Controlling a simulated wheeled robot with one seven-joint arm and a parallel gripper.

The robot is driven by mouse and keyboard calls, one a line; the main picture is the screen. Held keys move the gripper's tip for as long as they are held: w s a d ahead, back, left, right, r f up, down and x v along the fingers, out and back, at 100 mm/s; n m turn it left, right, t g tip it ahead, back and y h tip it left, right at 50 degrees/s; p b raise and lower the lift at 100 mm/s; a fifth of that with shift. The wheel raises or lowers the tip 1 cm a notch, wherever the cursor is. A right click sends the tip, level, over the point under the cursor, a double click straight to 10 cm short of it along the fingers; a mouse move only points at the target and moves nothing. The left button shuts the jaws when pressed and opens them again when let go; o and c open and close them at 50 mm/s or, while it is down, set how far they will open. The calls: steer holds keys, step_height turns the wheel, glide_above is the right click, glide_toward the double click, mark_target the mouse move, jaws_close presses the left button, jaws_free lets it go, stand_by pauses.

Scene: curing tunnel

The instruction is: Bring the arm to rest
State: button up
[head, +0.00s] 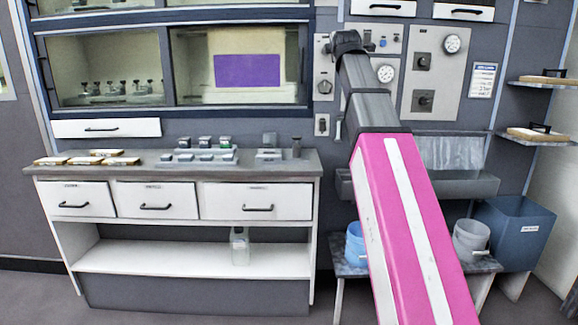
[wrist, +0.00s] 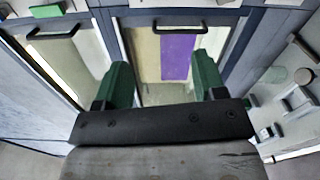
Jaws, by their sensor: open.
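My arm crosses the right half of the head view, a pink link with a white stripe leading up to dark grey joints. Its far end is raised in front of the wall panel with dials, and my gripper's fingers cannot be made out there. In the wrist view my gripper (wrist: 160,88) has two green fingers set wide apart with nothing between them. Beyond the fingers is the glazed cabinet front with a purple panel (wrist: 177,57); the purple panel also shows in the head view (head: 247,70).
A grey-topped counter (head: 250,172) with drawers carries several small blocks and flat pieces. A trough (head: 470,186), a blue bucket (head: 355,245), a pale bucket (head: 470,238) and a blue bin (head: 517,230) stand at right. Wall shelves (head: 540,83) jut out at far right. A bottle (head: 239,246) stands below the counter.

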step_height(320, 180, down, 45)
steer(key=s+d+m+g, duration=0.1)
steer(key=s+m+g, duration=0.1)
steer(key=m+g, duration=0.75)
steer(key=s+f+m+g, duration=0.2)
steer(key=s+f+m, duration=0.1)
steer(key=s+f, duration=0.5)
steer(key=s+d+f+m+g, duration=0.1)
steer(key=s+f+m+g, duration=0.2)
steer(key=s+f, duration=0.5)
steer(key=s+f+m+g, duration=0.3)
steer(key=s+f, duration=0.5)
steer(key=f, duration=0.9)
steer(key=shift+s+d+f+m, duration=0.15)
steer(key=shift+d+f+m, duration=0.15)
steer(key=shift+m, duration=0.45)
